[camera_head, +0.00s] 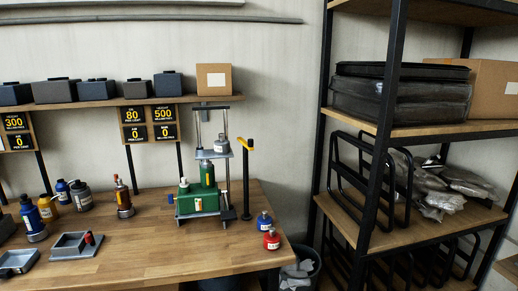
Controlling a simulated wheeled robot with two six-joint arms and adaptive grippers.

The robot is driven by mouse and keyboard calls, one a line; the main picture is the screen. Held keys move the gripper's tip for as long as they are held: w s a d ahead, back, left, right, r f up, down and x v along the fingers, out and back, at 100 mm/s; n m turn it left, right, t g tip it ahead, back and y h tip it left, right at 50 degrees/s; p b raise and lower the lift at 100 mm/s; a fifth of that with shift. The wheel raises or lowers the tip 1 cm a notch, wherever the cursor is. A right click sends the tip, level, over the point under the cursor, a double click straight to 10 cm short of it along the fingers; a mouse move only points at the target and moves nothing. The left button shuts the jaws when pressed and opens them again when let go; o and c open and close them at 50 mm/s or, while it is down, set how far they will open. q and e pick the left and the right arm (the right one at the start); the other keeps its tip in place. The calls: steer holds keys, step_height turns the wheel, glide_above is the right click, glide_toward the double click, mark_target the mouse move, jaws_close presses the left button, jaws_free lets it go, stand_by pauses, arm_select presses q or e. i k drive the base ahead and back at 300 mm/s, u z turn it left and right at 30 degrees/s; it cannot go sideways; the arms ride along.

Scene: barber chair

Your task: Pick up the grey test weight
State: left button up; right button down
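A small light-grey cylinder (221,146) with a label sits high on the grey plate of a green press-like stand (199,203). It may be the grey test weight, but I cannot tell for sure at this size. A dark grey labelled jar (81,197) stands on the table's left part among other bottles. Neither of my grippers shows in the head view.
The wooden table (160,250) is bare at its front middle. Grey trays (78,245) lie at left.

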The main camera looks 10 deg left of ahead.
mark_target(222, 147)
steer(key=z, duration=0.35)
steer(key=i, duration=1.15)
steer(key=u, duration=0.45)
